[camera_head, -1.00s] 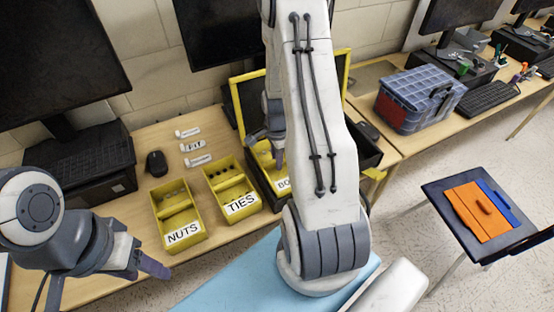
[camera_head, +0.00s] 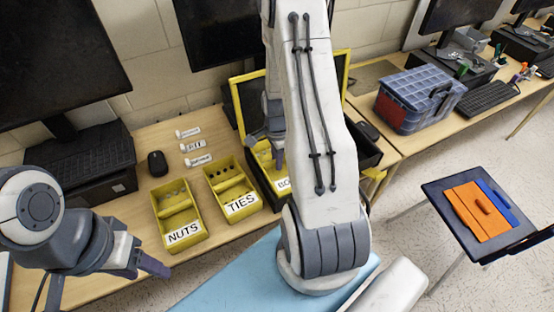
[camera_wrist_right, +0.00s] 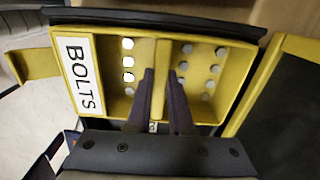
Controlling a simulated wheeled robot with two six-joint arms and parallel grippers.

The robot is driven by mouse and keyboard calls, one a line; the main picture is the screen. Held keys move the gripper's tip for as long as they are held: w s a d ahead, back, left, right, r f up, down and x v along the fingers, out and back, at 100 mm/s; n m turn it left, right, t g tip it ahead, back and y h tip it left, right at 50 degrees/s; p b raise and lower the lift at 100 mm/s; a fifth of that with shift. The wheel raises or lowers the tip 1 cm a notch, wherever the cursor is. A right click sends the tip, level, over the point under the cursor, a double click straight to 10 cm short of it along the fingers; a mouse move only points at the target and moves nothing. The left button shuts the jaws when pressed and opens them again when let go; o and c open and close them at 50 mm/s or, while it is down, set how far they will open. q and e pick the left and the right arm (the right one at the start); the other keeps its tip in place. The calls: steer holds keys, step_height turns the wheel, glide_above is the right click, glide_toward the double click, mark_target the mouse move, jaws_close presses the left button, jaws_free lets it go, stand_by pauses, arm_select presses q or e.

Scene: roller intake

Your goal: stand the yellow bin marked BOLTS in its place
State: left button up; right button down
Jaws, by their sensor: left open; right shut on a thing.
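The yellow BOLTS bin (camera_head: 262,154) is mostly hidden behind my right arm in the head view. Only part of its rim and the letters "BO" show. In the right wrist view the BOLTS bin (camera_wrist_right: 142,52) fills the middle, with several pale round bolt heads on both sides of its divider. My right gripper (camera_wrist_right: 160,78) is shut on that divider; in the head view the right gripper (camera_head: 277,150) is partly covered by the arm. My left gripper (camera_head: 140,262) is open and empty at the lower left, apart from the bins.
Yellow bins marked NUTS (camera_head: 183,234) and TIES (camera_head: 241,204) stand left of the BOLTS bin. Several white labels (camera_head: 193,146) and a mouse (camera_head: 157,163) lie behind them. A black panel with a yellow frame (camera_head: 345,68) stands behind the BOLTS bin. A blue toolbox (camera_head: 420,92) is further right.

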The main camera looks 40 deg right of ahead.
steer(key=shift+f+b, duration=0.85)
steer(key=shift+f, duration=0.35)
steer(key=c, duration=1.1)
jaws_free()
steer(key=shift+c, duration=0.2)
steer(key=shift+r+p, duration=1.5)
steer(key=shift+r, duration=0.05)
steer(key=o, duration=0.6)
steer(key=shift+c, duration=0.2)
